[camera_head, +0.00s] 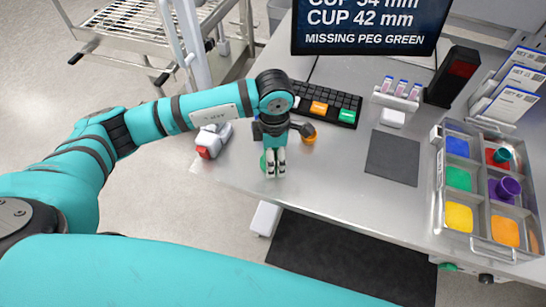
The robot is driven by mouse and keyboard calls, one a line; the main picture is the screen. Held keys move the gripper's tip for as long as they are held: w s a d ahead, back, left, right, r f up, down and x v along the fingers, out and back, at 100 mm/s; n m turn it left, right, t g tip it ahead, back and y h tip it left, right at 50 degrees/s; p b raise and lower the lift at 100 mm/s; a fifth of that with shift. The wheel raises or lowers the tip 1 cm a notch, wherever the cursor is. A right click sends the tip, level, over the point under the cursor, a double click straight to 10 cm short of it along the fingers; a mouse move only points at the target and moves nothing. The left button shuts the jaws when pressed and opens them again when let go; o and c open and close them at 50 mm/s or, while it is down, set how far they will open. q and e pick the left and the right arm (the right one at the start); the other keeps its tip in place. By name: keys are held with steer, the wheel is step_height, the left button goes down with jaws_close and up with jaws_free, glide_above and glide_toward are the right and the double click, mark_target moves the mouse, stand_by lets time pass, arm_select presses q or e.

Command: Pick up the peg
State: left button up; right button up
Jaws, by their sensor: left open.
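My left gripper (274,173) points down over the near-left part of the metal table, its fingers close to the surface. It is open. A small green thing (264,162), perhaps the peg, shows just left of the fingers and is partly hidden by them. I cannot tell whether it lies between the fingers or behind them. An orange round thing (310,139) with a dark part sits right of the gripper. The monitor (370,22) reads "MISSING PEG GREEN". My right gripper is not in view.
A metal tray (437,180) with coloured compartments stands at the right and holds a purple piece (508,188) and a teal piece (503,155). A keyboard (335,103) lies behind the gripper. A dark mat (393,157) lies right of it. A red-and-white object (211,141) is left.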

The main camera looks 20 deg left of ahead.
arm_select(q)
steer(key=c, duration=1.3)
steer(key=shift+w+r+b, duration=0.1)
steer(key=shift+r+b, duration=0.4)
steer(key=shift+r, duration=0.25)
steer(key=shift+s+r+b, duration=0.2)
steer(key=shift+r+b, duration=0.1)
steer(key=shift+r, duration=0.15)
steer(key=shift+s+r+b, duration=0.2)
steer(key=shift+r+b, duration=0.1)
steer(key=shift+r, duration=0.15)
steer(key=shift+s+d+r+b, duration=0.3)
steer(key=shift+s+d+b, duration=0.3)
steer(key=shift+s, duration=1.9)
steer(key=shift+s+d+r+b, duration=0.4)
steer(key=shift+s+b, duration=0.35)
steer(key=shift+s, duration=1.75)
steer(key=shift+s+d+r+b, duration=0.2)
steer(key=shift+s+d+b, duration=0.45)
steer(key=shift+s, duration=1.85)
